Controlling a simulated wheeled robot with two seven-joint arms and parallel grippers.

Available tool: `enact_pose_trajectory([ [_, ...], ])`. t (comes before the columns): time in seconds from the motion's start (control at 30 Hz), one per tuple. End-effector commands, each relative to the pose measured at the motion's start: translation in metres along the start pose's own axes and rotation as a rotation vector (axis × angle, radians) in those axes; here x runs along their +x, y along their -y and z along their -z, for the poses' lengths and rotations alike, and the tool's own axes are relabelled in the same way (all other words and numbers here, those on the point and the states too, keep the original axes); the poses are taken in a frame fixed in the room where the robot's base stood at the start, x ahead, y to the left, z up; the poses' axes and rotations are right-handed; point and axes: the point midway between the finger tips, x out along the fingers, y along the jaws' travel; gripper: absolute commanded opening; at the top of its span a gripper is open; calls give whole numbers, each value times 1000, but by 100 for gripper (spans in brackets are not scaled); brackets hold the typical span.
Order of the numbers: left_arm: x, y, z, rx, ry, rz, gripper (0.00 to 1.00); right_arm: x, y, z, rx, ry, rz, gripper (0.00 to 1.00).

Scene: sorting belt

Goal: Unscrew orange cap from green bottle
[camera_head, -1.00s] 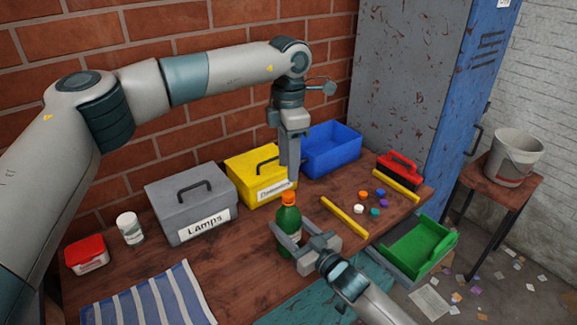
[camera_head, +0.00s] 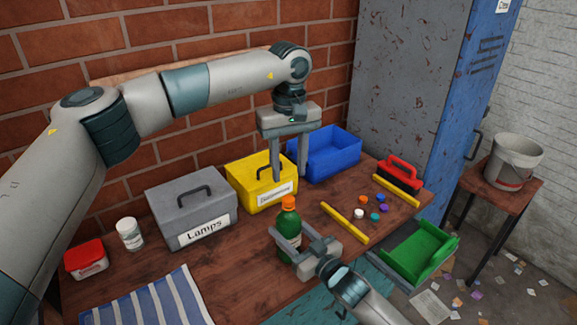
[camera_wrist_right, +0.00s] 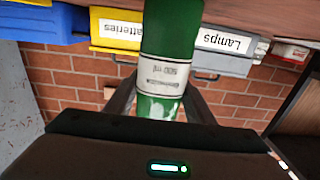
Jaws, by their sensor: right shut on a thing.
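The green bottle (camera_head: 289,222) stands upright on the bench with its orange cap (camera_head: 288,202) on top. My right gripper (camera_head: 292,241) is shut around the bottle's body from the front. In the right wrist view, the bottle (camera_wrist_right: 168,40) with its white label lies between the two dark fingers, and the cap is out of frame. My left gripper (camera_head: 290,177) points down above the cap, its two fingers apart with nothing between them. The fingertips appear just above the cap and not touching it.
Behind stand a grey Lamps box (camera_head: 190,207), a yellow box (camera_head: 258,185) labelled Batteries and a blue bin (camera_head: 330,152). Several loose caps (camera_head: 362,200) lie right, between yellow bars (camera_head: 344,222). A green tray (camera_head: 420,247) is at the right edge. A striped cloth (camera_head: 150,303) lies front left.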

Motion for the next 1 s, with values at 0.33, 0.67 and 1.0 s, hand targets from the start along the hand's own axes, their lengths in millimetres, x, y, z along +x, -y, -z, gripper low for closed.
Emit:
enact_pose_trajectory([
  [0.33,0,0,0,432,1,-1,40,0,0,-1,0,2,-1,0],
  [0.67,0,0,0,544,1,0,40,0,0,-1,0,2,0,0],
  [1.0,2,0,0,542,1,0,40,0,0,-1,0,2,0,0],
])
